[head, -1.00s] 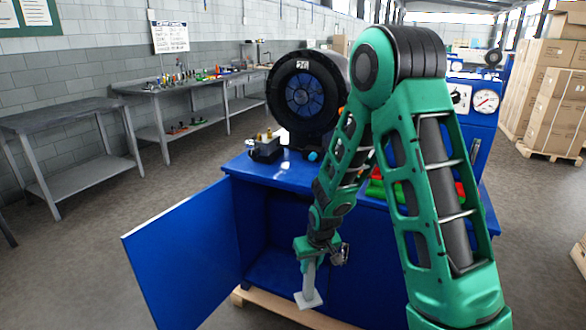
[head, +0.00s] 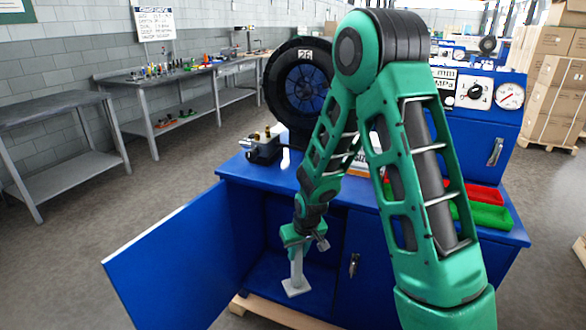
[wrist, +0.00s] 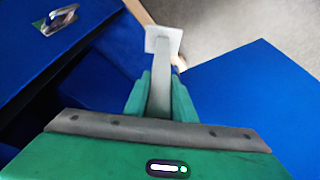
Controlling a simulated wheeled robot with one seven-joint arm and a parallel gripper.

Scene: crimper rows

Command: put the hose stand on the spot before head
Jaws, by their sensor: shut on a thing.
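The hose stand (head: 297,268) is a pale grey post with a square base plate. My gripper (head: 299,247) is shut on the upper part of its post and holds it roughly upright, base down, at the open cabinet front. In the wrist view, the stand (wrist: 160,75) points away between the gripper's green fingers (wrist: 158,100). Whether its base touches anything is unclear. The crimper head (head: 284,108), a big black ring marked 26, stands on the blue bench top (head: 236,168). My arm hides part of the bench top before it. I cannot make out a marked spot.
The blue cabinet door (head: 175,265) stands open to the left. A closed door (head: 375,270) is to the right of the opening. A small device with brass knobs (head: 262,150) is on the bench, left of the head. Red (head: 484,194) and green (head: 490,216) trays sit right.

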